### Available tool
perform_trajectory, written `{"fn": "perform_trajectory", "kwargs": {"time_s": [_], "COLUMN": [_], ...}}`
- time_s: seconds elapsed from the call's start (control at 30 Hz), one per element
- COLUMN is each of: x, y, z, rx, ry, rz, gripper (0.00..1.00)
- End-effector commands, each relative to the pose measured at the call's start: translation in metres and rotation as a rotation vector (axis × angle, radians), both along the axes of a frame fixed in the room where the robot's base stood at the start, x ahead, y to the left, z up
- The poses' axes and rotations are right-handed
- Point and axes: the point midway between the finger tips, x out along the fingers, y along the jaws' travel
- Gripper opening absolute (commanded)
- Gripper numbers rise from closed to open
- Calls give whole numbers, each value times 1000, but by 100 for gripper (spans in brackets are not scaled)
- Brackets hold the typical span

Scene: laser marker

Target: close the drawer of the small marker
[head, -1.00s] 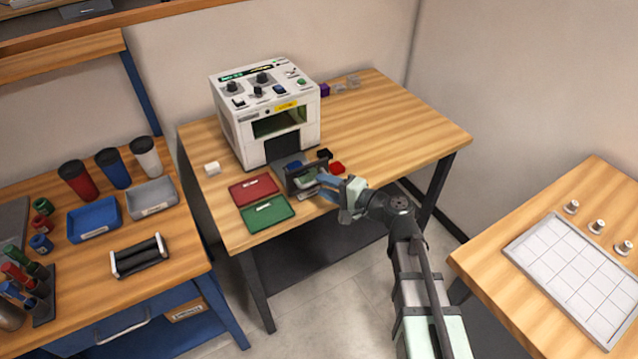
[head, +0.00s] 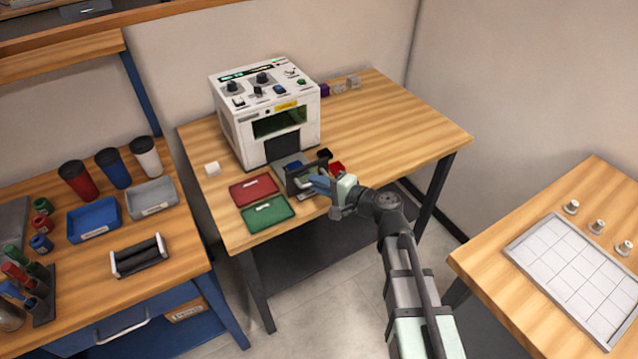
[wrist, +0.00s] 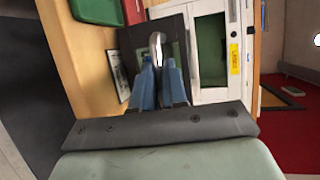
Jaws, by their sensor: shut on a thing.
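The small marker (head: 262,115) is a white box with knobs on top and a dark opening in front, standing at the back of the middle table. Its drawer (head: 291,163) is out, with a dark upright front panel (head: 300,178). In the wrist view the dark panel (wrist: 134,38) lies ahead of the fingers, and a silver handle (wrist: 157,42) shows between their tips. My gripper (head: 312,183) is at the panel's outer side. Its blue fingers (wrist: 158,72) are shut on the handle. The fingers hide part of the handle.
A red tray (head: 254,187) and a green tray (head: 267,214) lie left of the drawer. A black block (head: 324,154) and a red block (head: 336,168) are close on its right. A white block (head: 212,169) sits left of the marker.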

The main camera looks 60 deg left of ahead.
Motion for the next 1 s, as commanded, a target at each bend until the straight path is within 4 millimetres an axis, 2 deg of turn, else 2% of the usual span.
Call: {"fn": "perform_trajectory", "kwargs": {"time_s": [0.67, 0.87, 1.0], "x": [0, 0, 0], "y": [3, 19, 40], "z": [-1, -1, -1], "rx": [-2, -1, -1], "ry": [-1, -2, -3], "rz": [0, 3, 2], "gripper": [0, 0, 0]}}
